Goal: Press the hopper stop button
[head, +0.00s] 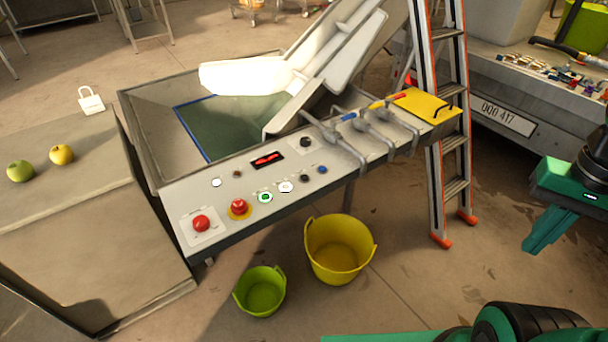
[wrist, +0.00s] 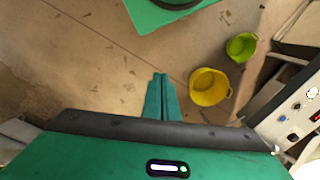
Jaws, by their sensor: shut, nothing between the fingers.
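The control panel (head: 255,228) slopes along the front of the metal hopper. At its left end are a red button (head: 201,223) on a pale plate and a red mushroom button (head: 239,206) on a yellow ring. A green button (head: 265,197), a white one (head: 286,187), a black one (head: 304,178) and a blue one (head: 322,169) follow rightward. The labels are too small to read, so I cannot tell which is hopper stop. My gripper (head: 534,243) is shut and empty, well right of the panel. Its closed fingers (wrist: 162,94) point over bare floor in the wrist view.
A yellow tub (head: 339,250) and a green tub (head: 260,292) stand on the floor before the panel. A ladder (head: 449,120) with orange edges stands between panel and gripper. Levers and a yellow clipboard (head: 427,105) are at the panel's right end.

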